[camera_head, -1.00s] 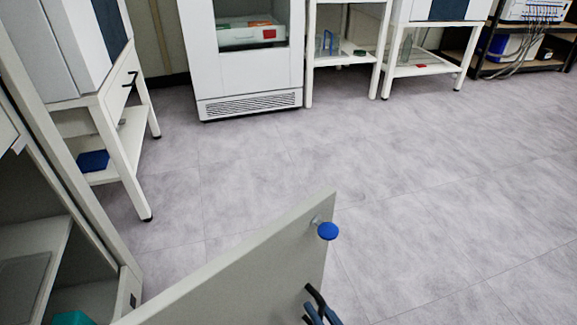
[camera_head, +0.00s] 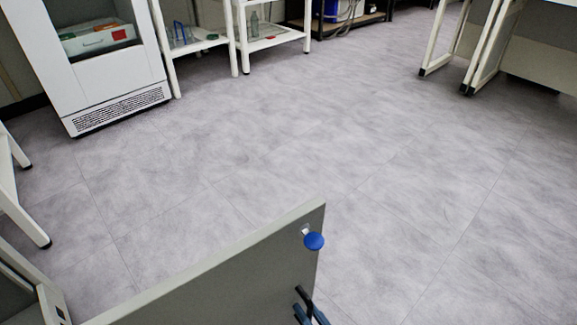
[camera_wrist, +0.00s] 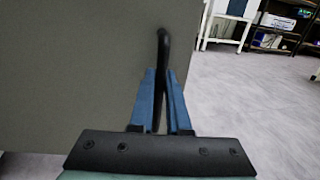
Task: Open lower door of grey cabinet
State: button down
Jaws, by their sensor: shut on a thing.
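The grey cabinet's lower door (camera_head: 235,275) stands swung open at the bottom of the head view, with a blue knob (camera_head: 314,241) near its top outer corner. It also fills the left of the wrist view (camera_wrist: 70,70). My gripper (camera_wrist: 160,100) has its blue fingers shut on the black door handle (camera_wrist: 163,45). In the head view my gripper (camera_head: 307,312) shows only at the bottom edge, at the handle (camera_head: 301,293). Part of the cabinet frame (camera_head: 50,302) shows at the lower left; its interior is mostly out of view.
Open grey floor (camera_head: 400,200) lies beyond and right of the door. A white freeze dryer unit (camera_head: 100,80) stands at the back left, with white stands (camera_head: 190,45) beside it. A table leg (camera_head: 10,200) is at the left edge; benches (camera_head: 545,60) stand at the upper right.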

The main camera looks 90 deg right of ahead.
jog(key=shift+s+a, duration=0.1)
jog(key=shift+a, duration=0.05)
jog(key=c, duration=0.9)
grip_release()
jog(key=p+v, duration=0.4)
jog(key=v, duration=0.9)
